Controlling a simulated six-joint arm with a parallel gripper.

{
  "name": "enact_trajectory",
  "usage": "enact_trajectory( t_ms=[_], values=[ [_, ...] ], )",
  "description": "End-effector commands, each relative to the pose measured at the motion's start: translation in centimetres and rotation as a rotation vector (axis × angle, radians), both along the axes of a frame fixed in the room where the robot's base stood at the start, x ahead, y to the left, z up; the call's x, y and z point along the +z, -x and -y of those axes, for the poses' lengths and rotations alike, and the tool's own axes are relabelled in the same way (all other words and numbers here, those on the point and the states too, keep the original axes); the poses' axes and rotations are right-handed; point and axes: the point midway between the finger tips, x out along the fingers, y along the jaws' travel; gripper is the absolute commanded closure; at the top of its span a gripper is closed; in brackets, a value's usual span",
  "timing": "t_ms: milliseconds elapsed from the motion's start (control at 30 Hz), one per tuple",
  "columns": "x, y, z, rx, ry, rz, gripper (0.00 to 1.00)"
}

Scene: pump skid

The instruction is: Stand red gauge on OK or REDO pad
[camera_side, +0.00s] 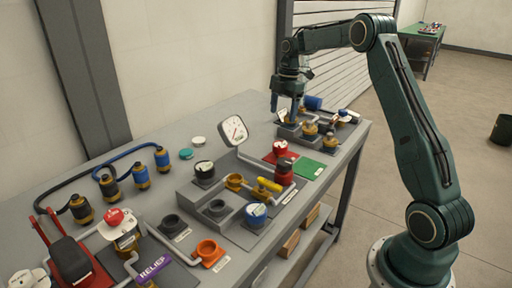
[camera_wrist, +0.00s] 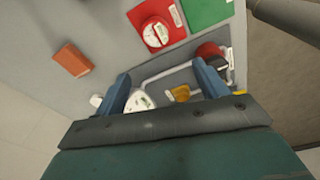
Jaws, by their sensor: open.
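The red gauge (camera_side: 281,148) is on the red pad (camera_side: 268,157) in the side view. In the wrist view the red gauge (camera_wrist: 155,33), with a pale face, is on the red pad (camera_wrist: 172,33). The green pad (camera_side: 308,168) lies beside it, bare where seen; it also shows at the top of the wrist view (camera_wrist: 205,10). The pad labels are too small to read. My gripper (camera_side: 286,111) is at the far end of the bench, apart from the gauge. In the wrist view its blue fingers (camera_wrist: 160,74) are spread with nothing gripped.
A red cylinder (camera_side: 284,172) and yellow valve (camera_side: 268,186) are in front.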

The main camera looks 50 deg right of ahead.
Motion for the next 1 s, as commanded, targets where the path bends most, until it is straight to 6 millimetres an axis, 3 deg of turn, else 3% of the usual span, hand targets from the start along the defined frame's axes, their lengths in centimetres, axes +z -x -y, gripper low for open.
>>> enact_trajectory(
  t_ms=[267,500,800,1000],
  values=[
    [5.4,1.8,-5.6,-0.171,0.023,0.040,0.28],
    [9.5,4.8,-10.9,-0.353,0.027,0.082,0.28],
    [12.9,10.1,-16.7,-0.578,0.010,0.144,0.28],
    [14.0,14.2,-19.9,-0.726,-0.019,0.186,0.28]
  ],
)
